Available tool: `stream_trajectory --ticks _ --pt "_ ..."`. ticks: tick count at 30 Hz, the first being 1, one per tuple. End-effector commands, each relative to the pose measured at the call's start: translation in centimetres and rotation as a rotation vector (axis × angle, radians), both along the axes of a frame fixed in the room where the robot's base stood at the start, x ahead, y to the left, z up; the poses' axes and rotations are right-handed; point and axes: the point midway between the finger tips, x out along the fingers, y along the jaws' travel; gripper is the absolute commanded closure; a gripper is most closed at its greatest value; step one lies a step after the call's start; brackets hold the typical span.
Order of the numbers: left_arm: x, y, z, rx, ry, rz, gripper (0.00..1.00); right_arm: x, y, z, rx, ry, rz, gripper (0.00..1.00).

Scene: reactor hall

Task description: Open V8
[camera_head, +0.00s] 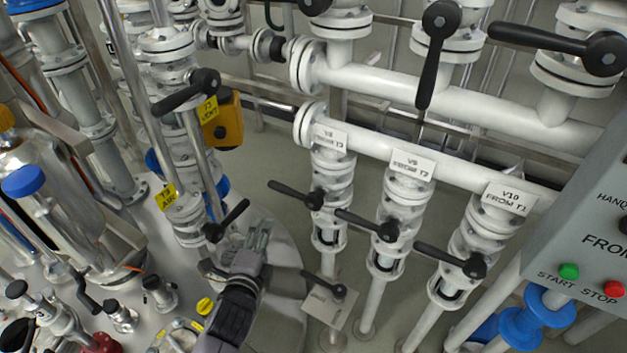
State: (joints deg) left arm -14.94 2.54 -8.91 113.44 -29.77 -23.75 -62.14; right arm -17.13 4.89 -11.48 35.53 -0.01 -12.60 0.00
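The V8 valve sits on the leftmost of three white vertical pipes, below its tag "V8 FROM T3" (329,137). Its black lever handle (294,194) points left and slightly up from its pivot, across the pipe. My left gripper (259,236) is below and to the left of that lever, and it appears apart from it. Its fingers look close together, but I cannot tell whether they are open or shut. No object shows clearly in them. My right gripper is not in view.
The V9 lever (367,223) and V10 lever (450,260) stand to the right, turned similarly. Another black lever (228,220) is close left of my gripper. A lower lever (324,286) sits below V8. A START/STOP panel (590,240) is at right.

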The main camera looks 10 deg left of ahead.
Motion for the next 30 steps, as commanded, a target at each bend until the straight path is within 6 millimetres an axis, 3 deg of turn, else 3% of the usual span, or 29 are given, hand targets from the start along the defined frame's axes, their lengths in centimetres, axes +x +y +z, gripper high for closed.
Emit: stream_trajectory --ticks 3,8,24,30 --pt "0.3 0.2 1.7 0.036 -0.032 0.001 0.61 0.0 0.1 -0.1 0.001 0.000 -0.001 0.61" --pt "2.0 0.3 1.6 0.038 -0.036 0.001 0.61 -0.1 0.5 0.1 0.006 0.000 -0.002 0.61" --pt "13.3 0.9 -0.6 0.034 -0.034 0.000 0.61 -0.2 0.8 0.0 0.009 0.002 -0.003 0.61" --pt "16.1 1.0 -1.2 0.032 -0.033 0.001 0.61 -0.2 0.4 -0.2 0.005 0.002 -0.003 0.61"
